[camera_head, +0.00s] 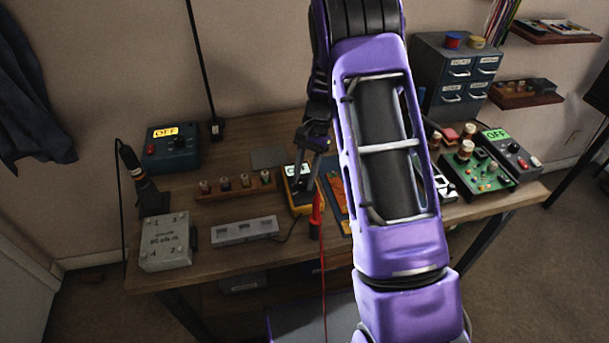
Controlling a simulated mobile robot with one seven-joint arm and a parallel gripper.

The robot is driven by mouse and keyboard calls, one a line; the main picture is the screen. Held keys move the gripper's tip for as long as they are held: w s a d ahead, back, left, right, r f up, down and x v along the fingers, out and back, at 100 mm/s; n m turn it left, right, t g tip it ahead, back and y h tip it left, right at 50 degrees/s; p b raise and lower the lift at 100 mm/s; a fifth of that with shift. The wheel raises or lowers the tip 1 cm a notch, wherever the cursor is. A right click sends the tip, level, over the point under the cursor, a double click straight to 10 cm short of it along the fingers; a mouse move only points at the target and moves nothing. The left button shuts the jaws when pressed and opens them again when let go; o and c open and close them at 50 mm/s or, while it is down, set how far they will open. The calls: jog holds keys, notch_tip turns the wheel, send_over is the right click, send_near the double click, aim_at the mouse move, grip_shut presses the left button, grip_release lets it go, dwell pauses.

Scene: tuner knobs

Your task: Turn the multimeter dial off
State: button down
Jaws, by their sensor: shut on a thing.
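The multimeter (299,209) is a yellow-edged meter on the bench, left of my purple arm. Its pale lit display (293,170) shows dark characters, partly covered and too small to read surely. My gripper (300,188) points down over the multimeter's face. Its fingers are shut at the place of the dial, so they appear to be on the multimeter dial. The dial itself is hidden behind the fingers, and its pointer position cannot be seen. A red probe (315,215) with a red lead stands at the meter's right front.
A wooden rack of knobs (236,187) and a grey power strip (245,231) lie left of the meter. A grey box (166,241) and a blue box marked OFF (172,149) stand further left. A green circuit board (474,172) is at right, beyond my arm.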

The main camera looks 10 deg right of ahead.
dwell(0.4)
jog(key=c, duration=0.5)
grip_release()
jog(key=p+v, duration=0.1)
jog(key=v, duration=1.6)
jog(key=shift+r, duration=0.15)
jog(key=shift+w, duration=0.1)
